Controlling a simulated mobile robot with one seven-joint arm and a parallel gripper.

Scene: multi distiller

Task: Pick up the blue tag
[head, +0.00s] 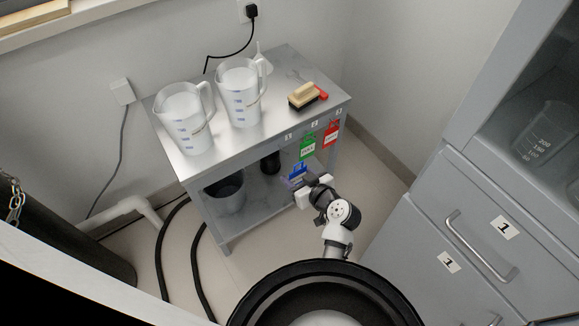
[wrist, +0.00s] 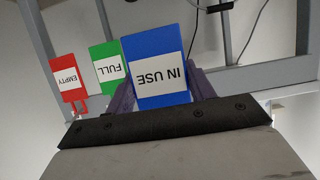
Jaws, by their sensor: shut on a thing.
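The blue tag (wrist: 152,52) with a white "IN USE" label fills the middle of the wrist view. My gripper (wrist: 160,92) is shut on it, with purple fingers showing at both sides of the tag. In the head view the blue tag (head: 297,170) is small, at the front edge of the metal table, and my gripper (head: 299,184) is right at it. I cannot tell whether the tag still touches its hanging place. The lower part of the tag's grip is hidden by my gripper body in the wrist view.
A green "FULL" tag (head: 308,146) and a red "EMPTY" tag (head: 331,133) hang to the right on the table (head: 218,152) front. Two pitchers (head: 185,120) and a brush (head: 303,97) stand on top. A bucket (head: 225,194) is on the lower shelf. Grey drawers (head: 480,225) stand at right.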

